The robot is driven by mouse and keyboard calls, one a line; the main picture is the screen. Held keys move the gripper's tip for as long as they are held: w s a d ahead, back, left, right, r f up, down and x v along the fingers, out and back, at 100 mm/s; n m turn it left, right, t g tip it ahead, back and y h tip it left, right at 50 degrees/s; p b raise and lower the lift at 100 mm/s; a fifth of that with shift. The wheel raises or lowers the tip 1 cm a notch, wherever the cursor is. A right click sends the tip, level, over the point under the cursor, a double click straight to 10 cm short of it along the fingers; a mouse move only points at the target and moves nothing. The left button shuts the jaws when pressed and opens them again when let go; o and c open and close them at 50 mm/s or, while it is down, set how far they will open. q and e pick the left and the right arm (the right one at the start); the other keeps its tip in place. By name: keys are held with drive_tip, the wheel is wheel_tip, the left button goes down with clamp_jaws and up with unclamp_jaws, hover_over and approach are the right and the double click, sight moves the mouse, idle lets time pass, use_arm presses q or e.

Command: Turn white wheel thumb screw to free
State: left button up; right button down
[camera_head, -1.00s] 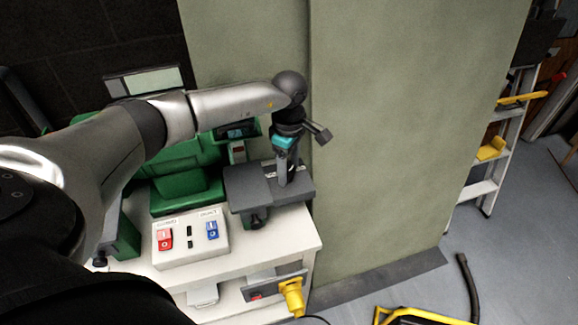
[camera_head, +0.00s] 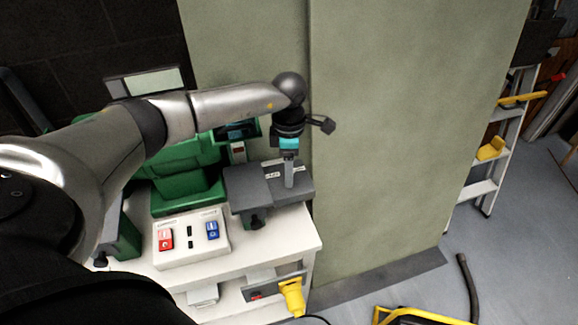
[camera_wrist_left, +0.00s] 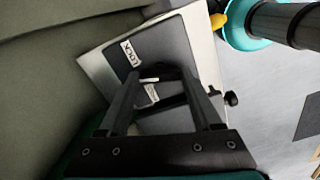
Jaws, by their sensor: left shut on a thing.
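My left gripper (camera_head: 289,182) points down onto the dark grey block (camera_head: 246,190) at the right end of the machine bench. In the left wrist view its two fingers (camera_wrist_left: 160,76) converge over the dark plate, shut on the thumb screw. The screw is mostly hidden by the fingers; a small white edge (camera_wrist_left: 149,80) shows between them. A white LOCK label (camera_wrist_left: 131,53) lies on the plate past the fingertips. A second white label (camera_wrist_left: 152,93) shows between the fingers, its text unclear. My right gripper is not in view.
A control box (camera_head: 190,240) with red and blue switches sits left of the block. Green machine parts (camera_head: 185,185) stand behind it. A grey-green wall panel (camera_head: 390,130) rises close behind and right of the gripper.

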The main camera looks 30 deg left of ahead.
use_arm(q)
drive_tip(key=n+p, duration=0.1)
drive_tip(key=n, duration=0.5)
drive_tip(key=shift+r+n, duration=0.1)
drive_tip(key=shift+n, duration=0.2)
drive_tip(key=n+p, duration=0.2)
drive_tip(key=n, duration=0.3)
drive_tip(key=shift+n, duration=0.4)
drive_tip(key=o, duration=1.4)
wheel_tip(320, 180, up, 15)
drive_tip(key=shift+r, duration=0.1)
